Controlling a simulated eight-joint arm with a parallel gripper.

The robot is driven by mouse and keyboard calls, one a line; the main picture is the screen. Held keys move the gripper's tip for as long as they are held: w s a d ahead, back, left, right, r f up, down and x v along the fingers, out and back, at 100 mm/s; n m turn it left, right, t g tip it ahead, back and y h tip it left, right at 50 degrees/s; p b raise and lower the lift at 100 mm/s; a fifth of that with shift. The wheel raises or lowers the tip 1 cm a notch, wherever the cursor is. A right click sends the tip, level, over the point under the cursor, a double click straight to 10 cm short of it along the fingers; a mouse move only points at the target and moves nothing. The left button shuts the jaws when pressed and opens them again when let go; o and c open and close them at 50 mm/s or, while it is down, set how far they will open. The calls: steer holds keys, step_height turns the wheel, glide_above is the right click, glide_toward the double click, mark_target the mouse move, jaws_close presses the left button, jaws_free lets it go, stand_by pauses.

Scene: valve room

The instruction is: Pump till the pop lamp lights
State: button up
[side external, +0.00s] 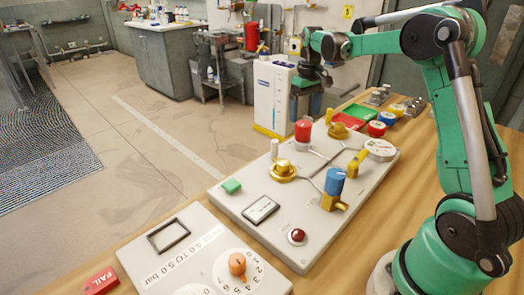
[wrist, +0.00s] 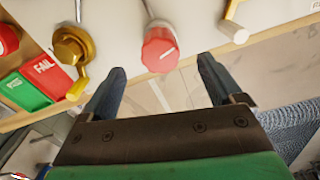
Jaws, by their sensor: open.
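A grey panel (side external: 225,206) on the wooden bench carries the fittings. A dark red dome lamp (side external: 297,236) sits at its near edge and looks unlit. A white-ended handle (side external: 275,149) stands at the far edge; it also shows in the wrist view (wrist: 233,32) on a yellow bar. A red knob (side external: 303,131) stands at the far end; in the wrist view it (wrist: 160,48) lies ahead, between the finger lines. My gripper (wrist: 161,68) is open and empty, apart from knob and handle. In the side view my gripper (side external: 306,82) is above the panel's far end, its fingertips unclear.
A white box (side external: 272,95) with a yellow base stands behind the panel. Red (side external: 348,121) and green (side external: 361,113) trays lie at the far right. A blue knob (side external: 335,181) and brass knob (side external: 282,168) rise from the panel. A second plate (side external: 190,250) lies in front.

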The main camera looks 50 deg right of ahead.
mark_target(304, 123)
steer(key=shift+f, duration=2.8)
